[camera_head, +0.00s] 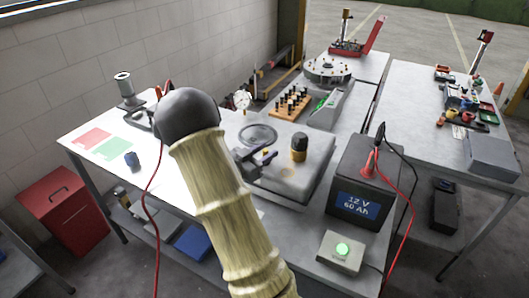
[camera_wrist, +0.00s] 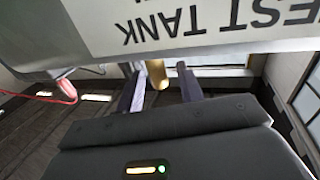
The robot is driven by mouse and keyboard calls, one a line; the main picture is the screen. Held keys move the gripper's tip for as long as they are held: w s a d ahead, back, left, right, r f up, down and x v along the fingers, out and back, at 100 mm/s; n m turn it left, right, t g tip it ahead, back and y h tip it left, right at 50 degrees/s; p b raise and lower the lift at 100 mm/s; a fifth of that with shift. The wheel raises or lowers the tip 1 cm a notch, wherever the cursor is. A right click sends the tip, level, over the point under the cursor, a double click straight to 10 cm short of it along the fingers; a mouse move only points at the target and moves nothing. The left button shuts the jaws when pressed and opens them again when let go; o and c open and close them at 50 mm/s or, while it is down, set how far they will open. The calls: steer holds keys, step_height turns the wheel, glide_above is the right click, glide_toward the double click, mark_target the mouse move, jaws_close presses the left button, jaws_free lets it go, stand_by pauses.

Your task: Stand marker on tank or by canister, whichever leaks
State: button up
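My gripper (camera_head: 264,160) is low over the left part of a grey, flat-topped box in the head view, probably the tank (camera_head: 312,180). A yellow cylinder with a black top (camera_head: 299,147), possibly the marker, stands upright on that box, right of my gripper and apart from it. In the wrist view my gripper's fingers (camera_wrist: 160,88) are spread, with a gold cylinder (camera_wrist: 157,73) partly visible in line with the gap, not visibly touched. A pale surface lettered "TEST TANK" (camera_wrist: 190,22), upside down, fills the top and hides part of the view. I cannot identify the canister or see a leak.
A dark battery box (camera_head: 362,185) with red and black leads stands right of the tank. A small box with a green light (camera_head: 341,252) is in front. Red and green mats (camera_head: 112,149) and a small blue cylinder (camera_head: 132,160) lie left. My arm hides the bench's middle.

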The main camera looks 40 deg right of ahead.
steer(key=s+a+b, duration=0.1)
steer(key=a, duration=1)
steer(key=shift+a, duration=0.4)
steer(key=w+a+f+n+t+y, duration=0.3)
steer(key=w+a+n+t+y, duration=0.5)
steer(key=a+y, duration=0.4)
steer(key=s+a+f+n+g+y, duration=0.1)
steer(key=s+a+n+g+y, duration=0.1)
steer(key=s, duration=0.8)
steer(key=s+a+f+n+g+y, duration=0.1)
steer(key=s+a+n+g+y, duration=0.2)
steer(key=s+n, duration=0.4)
steer(key=s+g+y, duration=0.1)
steer(key=s, duration=0.2)
steer(key=shift+g, duration=0.3)
